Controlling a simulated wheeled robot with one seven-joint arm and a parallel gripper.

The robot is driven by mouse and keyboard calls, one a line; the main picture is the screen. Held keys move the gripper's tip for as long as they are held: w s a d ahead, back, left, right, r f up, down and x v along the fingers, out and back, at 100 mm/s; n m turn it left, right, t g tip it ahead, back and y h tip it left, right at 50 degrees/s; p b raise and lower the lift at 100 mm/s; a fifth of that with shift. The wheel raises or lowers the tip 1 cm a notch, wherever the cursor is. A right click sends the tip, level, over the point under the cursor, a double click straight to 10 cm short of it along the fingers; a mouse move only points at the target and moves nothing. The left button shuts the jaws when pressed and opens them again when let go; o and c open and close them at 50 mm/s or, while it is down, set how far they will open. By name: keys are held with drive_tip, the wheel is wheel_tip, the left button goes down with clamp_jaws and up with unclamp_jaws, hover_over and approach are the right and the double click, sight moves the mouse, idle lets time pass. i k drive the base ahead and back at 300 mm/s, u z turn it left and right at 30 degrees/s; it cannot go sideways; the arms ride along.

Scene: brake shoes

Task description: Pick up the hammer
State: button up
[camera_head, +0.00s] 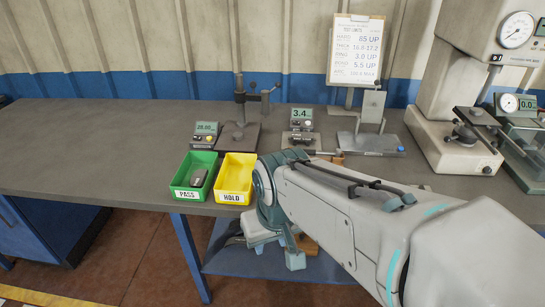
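I cannot make out a hammer with certainty. A small brown, wood-coloured piece (338,158) shows on the bench just behind my arm, beside a dark bar; my arm hides part of it. Another brown piece (308,245) shows low down, beside the end of my arm and over the blue lower shelf; most of it is hidden. My gripper (276,254) hangs in front of the bench's front edge, below the bench top. My forearm and wrist cover much of it, so its opening and anything between its fingers cannot be told.
A green PASS bin (181,192) holding a grey piece and a yellow HOLD bin (235,180) stand at the bench's (90,150) front edge. Gauges, a stand (240,125), a clipboard (355,50) and a press-like machine (450,110) stand behind. The bench's left part is clear.

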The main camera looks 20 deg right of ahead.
sight(336, 153)
drive_tip(key=z, duration=0.8)
drive_tip(key=i, duration=0.4)
drive_tip(key=u, duration=2.3)
drive_tip(key=k, duration=1.15)
drive_tip(key=z, duration=1.2)
drive_tip(key=i, duration=0.75)
drive_tip(key=z, duration=0.05)
